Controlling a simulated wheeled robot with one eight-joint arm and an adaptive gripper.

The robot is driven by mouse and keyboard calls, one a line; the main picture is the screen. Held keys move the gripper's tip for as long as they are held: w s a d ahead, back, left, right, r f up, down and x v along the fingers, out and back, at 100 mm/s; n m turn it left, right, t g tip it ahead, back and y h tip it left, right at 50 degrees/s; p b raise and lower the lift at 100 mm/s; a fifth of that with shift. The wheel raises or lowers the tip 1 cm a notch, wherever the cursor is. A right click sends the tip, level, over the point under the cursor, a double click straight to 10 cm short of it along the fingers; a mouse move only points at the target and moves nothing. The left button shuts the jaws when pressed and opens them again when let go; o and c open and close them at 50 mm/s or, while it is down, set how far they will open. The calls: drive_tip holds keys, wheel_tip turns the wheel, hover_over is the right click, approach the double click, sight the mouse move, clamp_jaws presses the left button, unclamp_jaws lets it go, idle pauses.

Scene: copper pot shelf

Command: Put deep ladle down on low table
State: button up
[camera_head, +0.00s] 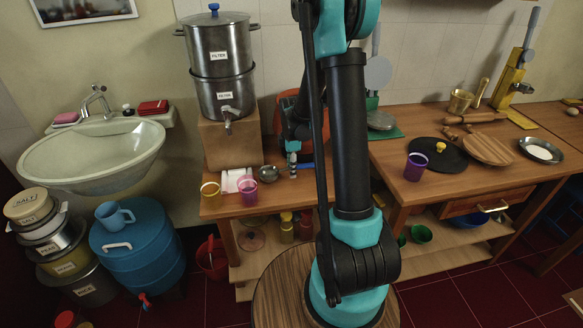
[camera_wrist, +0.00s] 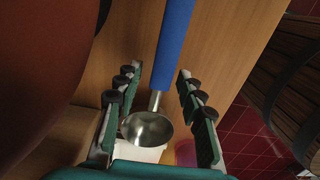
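The deep ladle (camera_wrist: 148,129) has a steel bowl and a blue handle (camera_wrist: 175,40). In the wrist view it lies between my gripper's fingers (camera_wrist: 160,75), handle pointing away. The fingers are spread, with a gap showing on the handle's left; the right side is close. In the head view the bowl (camera_head: 267,173) appears to rest on the low wooden table (camera_head: 230,208), right of the pink cup. My gripper (camera_head: 292,150) is just above the table, partly hidden by my arm. Contact under the handle is hidden.
An orange-red object (camera_head: 288,108) is behind my gripper.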

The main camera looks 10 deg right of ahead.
drive_tip(key=shift+r, duration=0.1)
wheel_tip(320, 180, up, 11)
drive_tip(key=s+d+f+m+t, duration=0.1)
drive_tip(key=s+m+t, duration=0.1)
drive_tip(key=s+m, duration=0.7)
drive_tip(key=s+d+f+m+t, duration=0.2)
drive_tip(key=s+m, duration=0.7)
drive_tip(key=s, duration=0.4)
drive_tip(key=shift+s+f, duration=0.15)
drive_tip(key=shift+s, duration=0.1)
